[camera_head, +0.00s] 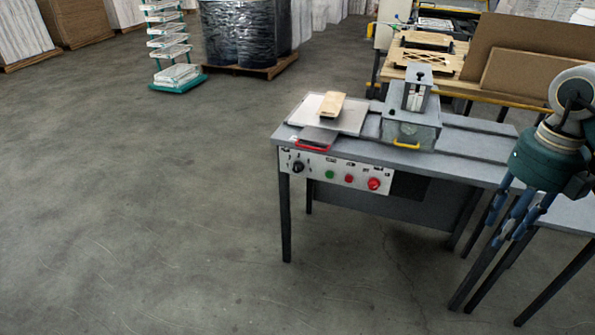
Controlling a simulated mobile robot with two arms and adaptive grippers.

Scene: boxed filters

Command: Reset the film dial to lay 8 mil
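The control panel (340,173) is on the front of the grey work table. A black dial knob (298,167) is at its left end, and I take it for the film dial; its marks are too small to read. To its right are a green button (330,175), a small red button (349,178) and a larger red button (374,184). My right gripper (506,232) hangs at the right edge in front of the table, fingers down, apart and empty. It is well away from the dial. My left gripper is out of view.
The table (458,160) holds a grey press-like machine (410,122) with a yellow handle, a pale plate (345,118) and a wooden block (331,104). Brown boards (520,55) stand behind. The floor (150,200) left of the table is clear.

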